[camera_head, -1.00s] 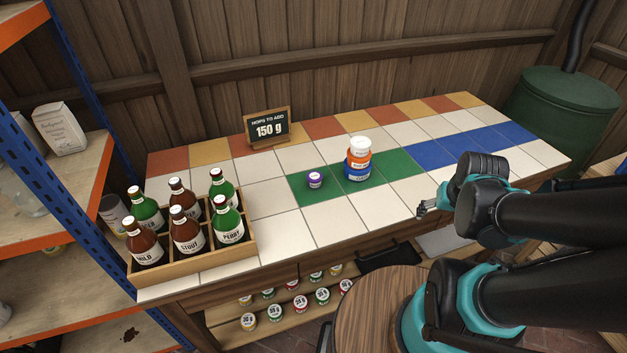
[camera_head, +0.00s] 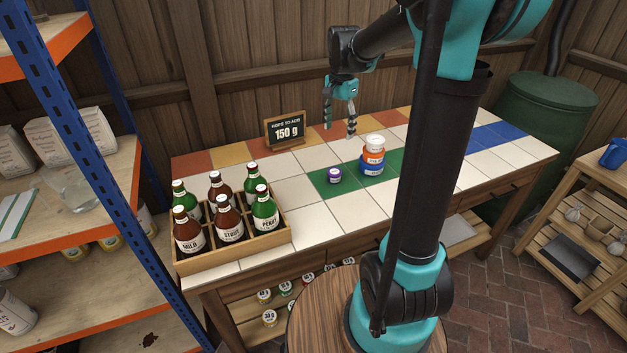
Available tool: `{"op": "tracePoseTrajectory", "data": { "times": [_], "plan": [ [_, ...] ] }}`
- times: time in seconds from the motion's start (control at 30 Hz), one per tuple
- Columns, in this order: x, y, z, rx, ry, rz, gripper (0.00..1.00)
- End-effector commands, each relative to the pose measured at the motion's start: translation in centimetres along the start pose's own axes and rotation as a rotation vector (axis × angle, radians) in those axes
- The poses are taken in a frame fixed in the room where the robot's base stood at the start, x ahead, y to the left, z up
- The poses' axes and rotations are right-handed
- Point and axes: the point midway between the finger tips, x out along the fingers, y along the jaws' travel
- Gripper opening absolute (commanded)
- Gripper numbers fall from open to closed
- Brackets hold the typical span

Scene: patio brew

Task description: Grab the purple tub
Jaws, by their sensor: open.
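The purple tub (camera_head: 335,176) is small, with a white lid, and stands upright on the green tiles of the tiled table (camera_head: 310,220). It stands alone, just left of a stack of tubs. My gripper (camera_head: 338,130) hangs above the back of the table with its fingers pointing down. It is open and empty. It is above and apart from the purple tub, which shows unhidden.
Right beside the purple tub stands a stack with a blue tub (camera_head: 371,168), an orange tub (camera_head: 373,157) and a white tub (camera_head: 374,142). A wooden bottle crate (camera_head: 235,246) is at left. A chalkboard sign (camera_head: 285,130) reading 150 g stands behind.

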Motion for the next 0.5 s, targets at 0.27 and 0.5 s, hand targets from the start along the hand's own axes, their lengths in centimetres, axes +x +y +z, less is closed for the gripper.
{"op": "tracePoseTrajectory", "data": {
  "times": [0.27, 0.5],
  "plan": [
    [4.3, -0.1, 0.0, 0.004, -0.001, 0.001, 0.63],
    [8.9, -0.1, 0.0, 0.003, 0.0, 0.001, 0.63]
  ]
}}
